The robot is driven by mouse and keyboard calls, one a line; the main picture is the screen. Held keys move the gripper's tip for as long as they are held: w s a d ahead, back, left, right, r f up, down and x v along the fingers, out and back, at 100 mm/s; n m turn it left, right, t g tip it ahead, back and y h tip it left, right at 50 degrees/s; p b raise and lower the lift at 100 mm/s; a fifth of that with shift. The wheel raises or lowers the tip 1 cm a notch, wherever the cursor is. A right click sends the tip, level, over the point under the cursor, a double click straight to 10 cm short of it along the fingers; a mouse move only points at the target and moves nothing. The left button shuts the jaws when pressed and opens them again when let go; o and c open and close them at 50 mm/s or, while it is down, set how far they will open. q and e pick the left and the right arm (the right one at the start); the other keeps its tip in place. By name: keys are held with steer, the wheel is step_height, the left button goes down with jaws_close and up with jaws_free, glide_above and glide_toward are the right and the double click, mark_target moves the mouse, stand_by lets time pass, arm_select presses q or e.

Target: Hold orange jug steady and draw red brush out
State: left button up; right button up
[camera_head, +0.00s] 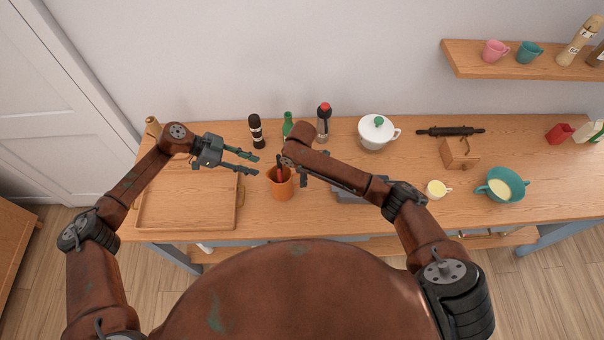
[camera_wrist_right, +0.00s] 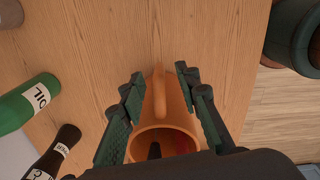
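The orange jug (camera_head: 283,188) stands upright on the wooden worktop, left of the middle. The red brush (camera_head: 280,174) stands in it; a dark part rises above the rim. My left gripper (camera_head: 256,163) is open and empty, just left of and above the jug, fingers pointing right. My right gripper is at the jug's right side, mostly hidden by its own arm in the head view. In the right wrist view its fingers (camera_wrist_right: 160,80) are apart, one on each side of the jug (camera_wrist_right: 158,112) and its handle. I cannot tell whether they touch it. Red and dark show inside the jug.
A wooden tray (camera_head: 187,231) lies left of the jug. A white lidded pot (camera_head: 374,138), a cup (camera_head: 437,190) and a teal bowl (camera_head: 493,195) are right.

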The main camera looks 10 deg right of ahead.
steer(key=shift+f, duration=2.75)
steer(key=shift+w, duration=0.1)
jaws_close()
